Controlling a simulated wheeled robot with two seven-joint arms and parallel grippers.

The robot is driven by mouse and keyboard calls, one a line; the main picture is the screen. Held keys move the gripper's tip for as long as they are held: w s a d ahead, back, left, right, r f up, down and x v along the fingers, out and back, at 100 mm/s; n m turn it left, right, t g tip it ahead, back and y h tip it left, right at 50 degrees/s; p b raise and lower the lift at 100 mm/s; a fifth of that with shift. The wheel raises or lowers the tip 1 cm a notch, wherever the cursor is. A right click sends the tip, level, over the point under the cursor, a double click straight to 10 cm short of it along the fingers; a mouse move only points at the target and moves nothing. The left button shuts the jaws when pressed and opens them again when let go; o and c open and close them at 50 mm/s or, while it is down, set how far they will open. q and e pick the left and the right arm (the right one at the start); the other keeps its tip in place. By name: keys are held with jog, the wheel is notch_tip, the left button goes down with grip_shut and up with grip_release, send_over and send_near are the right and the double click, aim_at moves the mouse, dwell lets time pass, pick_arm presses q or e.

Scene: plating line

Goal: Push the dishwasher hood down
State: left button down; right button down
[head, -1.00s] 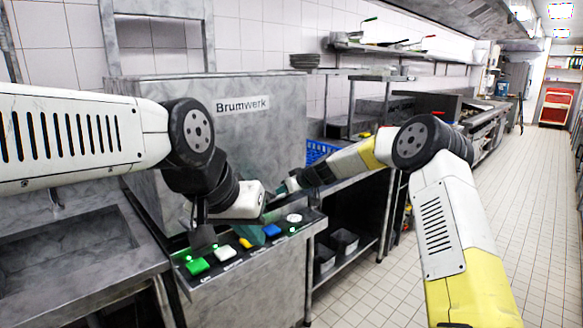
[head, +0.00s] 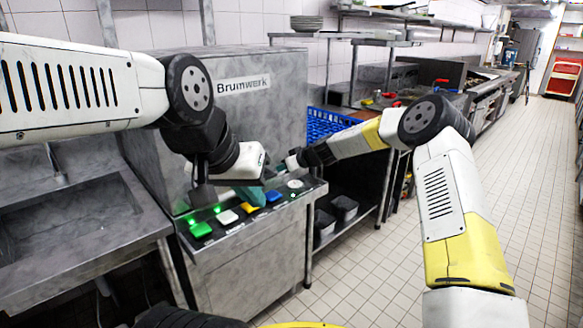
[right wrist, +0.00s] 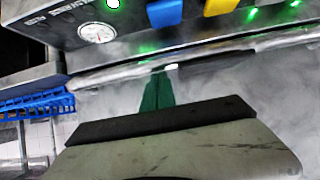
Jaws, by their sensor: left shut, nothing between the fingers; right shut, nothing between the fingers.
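The dishwasher hood (head: 270,115) is a grey metal box labelled Brumwerk, in the middle left of the head view. Its lower edge is partly hidden by my arms. In the right wrist view a horizontal bar (right wrist: 115,73) runs along the hood's edge, close to the control panel. My right gripper (head: 275,173) is shut and empty in front of the hood; in the right wrist view its teal fingertips (right wrist: 170,70) overlap the bar, contact unclear. My left gripper (head: 250,196) is shut and empty, lower, in front of the hood's lower part and over the panel's edge.
The control panel (head: 235,234) below the hood has coloured buttons, lit green lights and a dial. A sink (head: 70,225) stands at left. A blue rack (head: 328,121) sits on the table at right, with black bins (head: 343,208) below. The tiled aisle at right is clear.

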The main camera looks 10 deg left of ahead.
jog(key=s+d+r+h, duration=0.2)
jog(key=s+d+r, duration=1)
jog(key=s+r, duration=0.35)
jog(key=s+d+r+m+h, duration=0.1)
jog(key=s+d+m, duration=0.2)
jog(key=s+d, duration=0.4)
jog(key=s+d+r+m+h, duration=0.1)
jog(key=s+d, duration=0.6)
jog(key=s, duration=0.7)
jog(key=s+d+r+m+h, duration=0.1)
jog(key=s+d+m, duration=0.4)
jog(key=s, duration=0.6)
jog(key=shift+d+m+g+h, duration=0.4)
jog(key=shift+d+h, duration=0.5)
